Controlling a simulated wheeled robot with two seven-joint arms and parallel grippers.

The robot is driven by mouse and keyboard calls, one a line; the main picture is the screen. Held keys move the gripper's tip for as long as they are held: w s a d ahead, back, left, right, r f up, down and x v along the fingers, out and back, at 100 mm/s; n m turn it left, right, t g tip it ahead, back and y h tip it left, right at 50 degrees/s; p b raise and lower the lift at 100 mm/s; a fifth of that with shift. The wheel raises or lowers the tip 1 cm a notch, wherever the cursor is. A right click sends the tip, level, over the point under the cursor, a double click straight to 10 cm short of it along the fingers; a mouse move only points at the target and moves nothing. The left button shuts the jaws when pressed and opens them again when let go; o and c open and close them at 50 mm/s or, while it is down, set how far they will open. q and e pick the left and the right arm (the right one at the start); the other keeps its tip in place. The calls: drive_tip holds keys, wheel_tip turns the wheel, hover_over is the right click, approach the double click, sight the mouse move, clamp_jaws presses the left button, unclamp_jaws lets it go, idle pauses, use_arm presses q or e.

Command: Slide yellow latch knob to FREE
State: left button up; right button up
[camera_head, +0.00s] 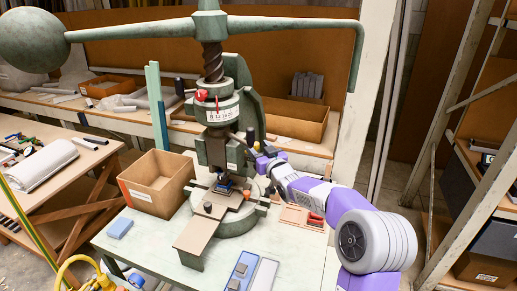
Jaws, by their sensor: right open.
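The green fly press (249,95) stands on the pale table, with a lettered white collar (222,112) around its screw and a red knob (202,95) on the collar's left. My right arm reaches in from the right. My right gripper (261,157) is open, at the right side of the press's ram, close to a dark upright part (250,137). A tiny yellowish spot (257,146) shows just above the gripper; it may be the latch knob, but it is too small to tell. The gripper partly hides this area. I cannot read the latch's position. My left gripper is not seen.
A cardboard box (157,183) stands left of the press. A blue block (119,228) lies at the table's left. A red-brown tray (303,218) lies under my right arm, and a blue-and-grey tray (252,272) at the front. The press's long handle (290,25) spans overhead.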

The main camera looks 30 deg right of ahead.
drive_tip(key=shift+w, duration=0.25)
drive_tip(key=shift+c, duration=0.2)
clamp_jaws()
